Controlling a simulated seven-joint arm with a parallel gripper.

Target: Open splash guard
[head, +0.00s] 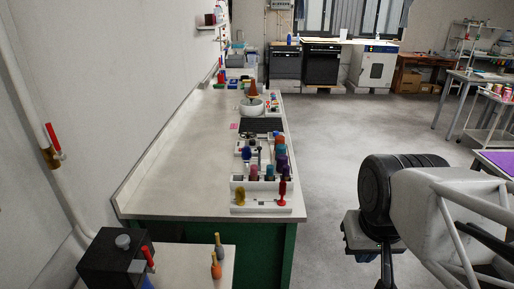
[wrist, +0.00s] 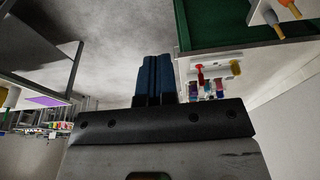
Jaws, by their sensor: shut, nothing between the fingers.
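I cannot make out a splash guard in either view. A white boxy appliance with a blue panel on top, which looks like the drying oven (head: 376,68), stands against the far wall in the head view. My gripper (wrist: 153,62) shows in the wrist view with its blue fingers together, shut and empty. It is in open air, and the fingers touch nothing I can see. My arm fills the lower right of the head view, far from the oven.
A long bench (head: 180,170) with a green base runs along the left wall, holding a white rack (head: 262,205), bottles and a white bowl (head: 252,107). Two black-fronted machines (head: 321,65) stand left of the oven. Tables are at right. The grey floor between is clear.

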